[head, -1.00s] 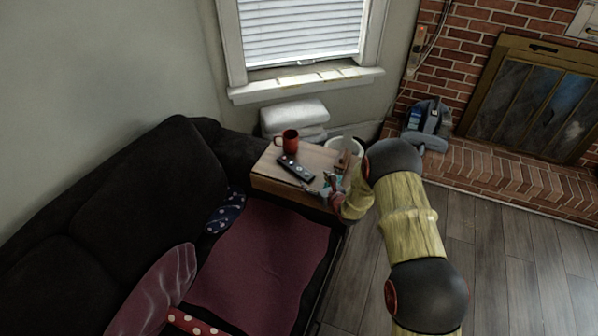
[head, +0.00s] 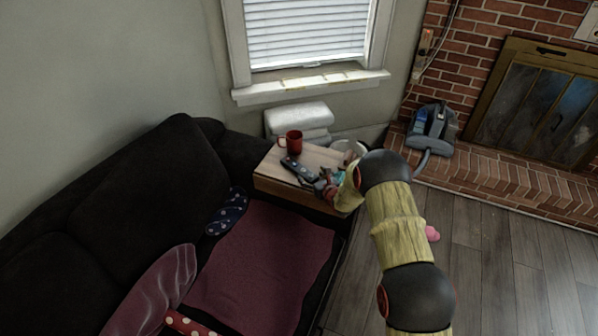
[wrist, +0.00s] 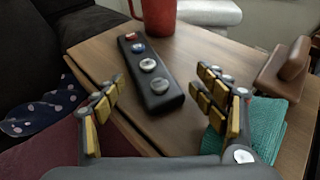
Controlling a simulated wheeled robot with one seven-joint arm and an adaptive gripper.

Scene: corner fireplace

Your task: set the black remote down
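The black remote (wrist: 151,72) lies on the wooden side table (wrist: 90,48), with coloured and grey round buttons facing up. In the head view the remote (head: 292,165) is near the table's left half, in front of the red mug. My gripper (wrist: 165,112) is open, its two fingers spread wide with nothing between the tips. The remote lies ahead of the fingers, between their lines, and neither finger appears to touch it. In the head view my gripper (head: 325,186) is at the table's front edge, partly hidden by my arm.
A red mug (wrist: 158,14) stands behind the remote. A teal cloth (wrist: 258,125) lies under and beside my right finger, with a brown wooden object (wrist: 284,72) beyond it. The dark sofa (head: 120,190) borders the table's left. A vacuum (head: 432,130) stands by the brick hearth.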

